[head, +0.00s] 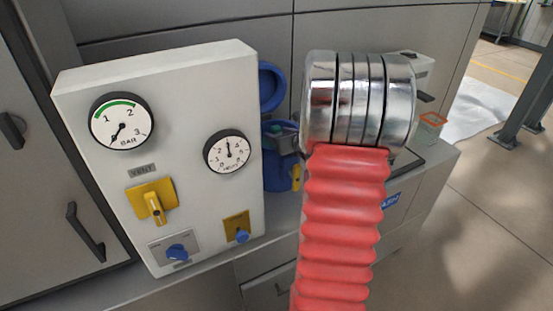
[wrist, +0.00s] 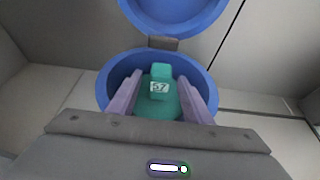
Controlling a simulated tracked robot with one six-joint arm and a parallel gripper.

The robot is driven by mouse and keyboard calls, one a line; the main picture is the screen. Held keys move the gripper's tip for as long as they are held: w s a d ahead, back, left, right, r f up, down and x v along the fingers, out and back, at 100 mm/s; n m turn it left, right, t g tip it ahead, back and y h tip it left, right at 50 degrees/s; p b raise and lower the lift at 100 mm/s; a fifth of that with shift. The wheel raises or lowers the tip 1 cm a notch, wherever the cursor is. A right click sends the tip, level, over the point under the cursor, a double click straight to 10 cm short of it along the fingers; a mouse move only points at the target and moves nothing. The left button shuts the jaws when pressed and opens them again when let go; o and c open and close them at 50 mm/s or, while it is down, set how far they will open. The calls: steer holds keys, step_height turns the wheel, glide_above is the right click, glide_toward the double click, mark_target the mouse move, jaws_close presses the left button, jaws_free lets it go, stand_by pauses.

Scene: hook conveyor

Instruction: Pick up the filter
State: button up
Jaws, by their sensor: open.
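The filter (wrist: 160,88) is a teal piece with a raised block handle marked 57. In the wrist view it sits inside a round blue container (wrist: 107,88), whose blue lid (wrist: 175,12) stands open behind. My gripper (wrist: 160,84) is open, with one pale finger on each side of the filter's handle and gaps between. The fingers reach down over the container's opening. In the head view the blue container (head: 280,178) is partly hidden by my arm, and a bit of the green filter (head: 281,132) shows. I cannot tell whether the fingers touch the filter.
A white panel (head: 185,105) with two gauges, a yellow vent handle (head: 152,203) and blue knobs stands left of the container. A small clear box with an orange rim (head: 431,125) stands at right on the grey counter (head: 195,287). Open floor lies to the right.

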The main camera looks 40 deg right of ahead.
steer(key=shift+c, duration=0.6)
jaws_close()
stand_by(0.4)
